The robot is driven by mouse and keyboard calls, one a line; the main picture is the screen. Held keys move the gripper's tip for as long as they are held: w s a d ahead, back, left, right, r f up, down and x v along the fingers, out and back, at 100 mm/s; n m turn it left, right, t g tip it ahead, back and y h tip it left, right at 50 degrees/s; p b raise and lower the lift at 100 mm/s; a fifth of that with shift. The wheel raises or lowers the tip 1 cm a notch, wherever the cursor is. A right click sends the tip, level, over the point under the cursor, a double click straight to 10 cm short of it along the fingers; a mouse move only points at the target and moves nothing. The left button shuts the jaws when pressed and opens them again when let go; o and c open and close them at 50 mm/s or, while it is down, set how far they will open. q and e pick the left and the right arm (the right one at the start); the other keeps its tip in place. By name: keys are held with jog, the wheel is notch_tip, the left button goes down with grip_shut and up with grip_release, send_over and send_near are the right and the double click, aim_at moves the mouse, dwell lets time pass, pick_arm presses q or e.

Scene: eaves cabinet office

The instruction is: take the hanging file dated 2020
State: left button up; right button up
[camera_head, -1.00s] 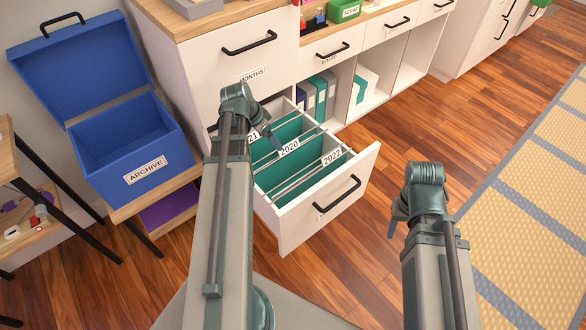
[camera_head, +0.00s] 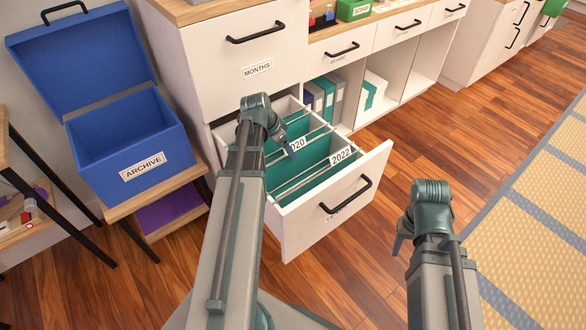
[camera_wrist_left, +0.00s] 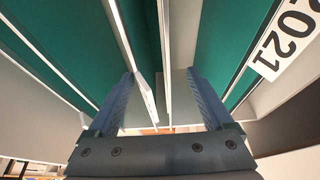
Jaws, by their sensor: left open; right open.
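The hanging file labelled 2020 (camera_head: 297,144) is in the open lower drawer (camera_head: 335,205), its tag partly covered by my left gripper (camera_head: 286,146). The file tagged 2022 (camera_head: 341,155) hangs nearer the drawer front. In the left wrist view my left gripper (camera_wrist_left: 162,98) is open, with thin white file edges (camera_wrist_left: 145,95) between its fingers; I cannot tell which file they belong to. A 2021 tag (camera_wrist_left: 284,42) shows at that view's upper right; my arm hides it in the head view. My right gripper (camera_head: 402,238) is open and empty, right of the drawer.
A blue box (camera_head: 140,165) labelled ARCHIVE stands open on a small wooden stand at left. A closed drawer labelled MONTHS (camera_head: 257,70) is above the open one. The wooden floor (camera_head: 480,130) right of the drawer is clear.

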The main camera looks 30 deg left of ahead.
aim_at(293, 163)
pick_arm(q)
jog(key=b+x, duration=0.4)
jog(key=x, duration=0.1)
jog(key=shift+d, duration=0.35)
grip_shut()
